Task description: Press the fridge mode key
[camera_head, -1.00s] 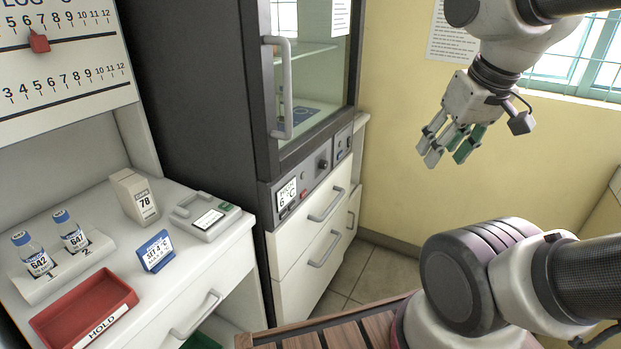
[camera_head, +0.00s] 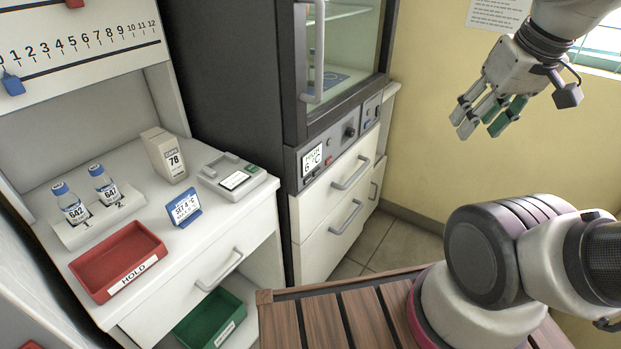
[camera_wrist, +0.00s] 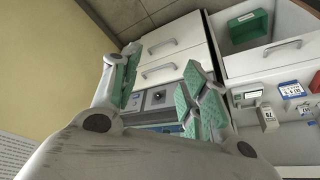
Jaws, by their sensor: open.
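The fridge (camera_head: 205,65) is a dark cabinet with a glass door and a vertical handle (camera_head: 318,55). Its control strip (camera_head: 335,150) below the door carries a small display (camera_head: 313,159) reading 6 °C, a dark knob (camera_head: 350,130) and small keys, one of them red (camera_head: 328,161). Key labels are too small to read. My gripper (camera_head: 482,122) is open and empty, in the air to the right of the fridge. In the wrist view the control strip (camera_wrist: 160,97) shows between the fingers of my gripper (camera_wrist: 163,90), some distance off.
A white bench at left holds a red HOLD tray (camera_head: 118,262), two vials in a rack (camera_head: 97,215), a blue SET 4 °C sign (camera_head: 184,207), a CAPS box (camera_head: 164,155) and a small device (camera_head: 232,177). A green bin (camera_head: 212,318) is below. Space before the strip is clear.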

